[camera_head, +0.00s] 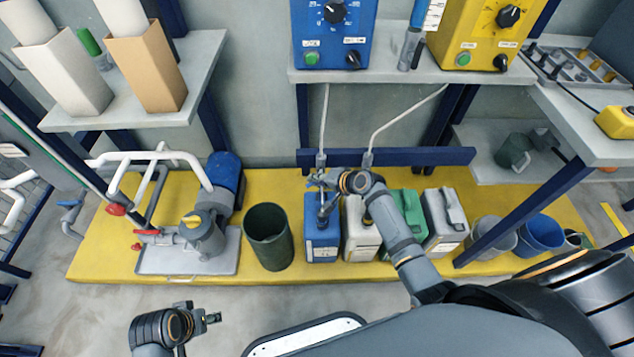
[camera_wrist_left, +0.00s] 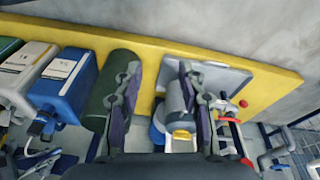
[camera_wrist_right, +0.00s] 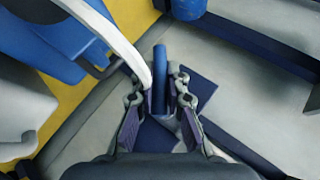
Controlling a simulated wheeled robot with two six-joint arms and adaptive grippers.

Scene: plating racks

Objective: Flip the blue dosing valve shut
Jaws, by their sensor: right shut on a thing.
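The blue valve handle (camera_wrist_right: 160,62) shows as a blue bar in the right wrist view, standing between the fingers of my right gripper (camera_wrist_right: 157,88). My right gripper is shut on it. In the head view, my right gripper (camera_head: 322,182) is at the foot of the white dosing hose, just above the blue canister (camera_head: 322,240). There it hides most of the valve, and I cannot tell the handle's angle to the pipe. My left gripper (camera_head: 208,318) is empty and low at the front left. Its fingers are spread apart in the left wrist view (camera_wrist_left: 157,95).
A blue dosing pump (camera_head: 333,30) and a yellow one (camera_head: 490,35) stand on the shelf above. A white canister (camera_head: 362,238), a green one and a grey one stand beside the blue one. A dark green bin (camera_head: 268,240) stands left, near a blue-motored pump (camera_head: 224,180).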

